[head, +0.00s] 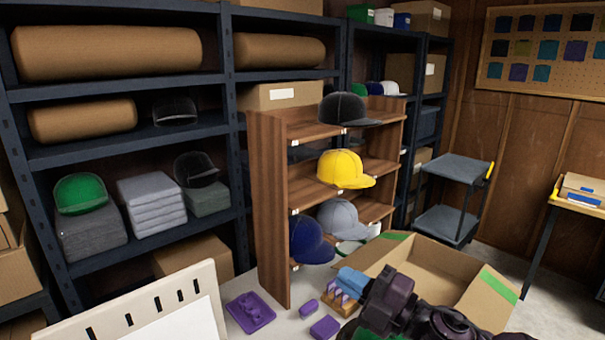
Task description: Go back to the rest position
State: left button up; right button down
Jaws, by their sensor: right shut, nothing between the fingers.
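My right gripper (368,308) is dark and shows at the bottom of the head view, its arm coming in from the lower right. It is shut and empty, over the work surface in front of the open cardboard box (450,262). A blue item (353,280) and a small wooden holder (340,300) lie just beside it, partly hidden by it. I cannot tell whether the gripper touches them. My left gripper is not in view.
A wooden cap rack (268,205) holds several caps, including a yellow one (345,169). Purple pieces (250,312) lie on the table, left of the gripper. A pale slotted panel (150,305) stands at lower left. Dark shelving (228,120) and a grey cart (457,168) stand behind.

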jog(key=s+d+f+m+t+h, duration=0.1)
jog(key=d+f+m+t+h, duration=0.1)
jog(key=d+f+m+h, duration=0.6)
jog(key=s+d+f+m+t+h, duration=0.15)
jog(key=d+f+m+h, duration=0.3)
jog(key=f+m, duration=0.6)
jog(key=s+d+f+m+g+h, duration=0.1)
jog(key=s+d+f+m+h, duration=0.1)
jog(key=s+f, duration=0.5)
jog(key=s+d+f+m+g+h, duration=0.2)
jog(key=s+d+f+m, duration=0.3)
jog(key=s, duration=0.5)
notch_tip(320, 180, down, 2)
jog(key=shift+d+f, duration=0.1)
jog(key=shift+d, duration=0.05)
jog(key=shift+s, duration=0.1)
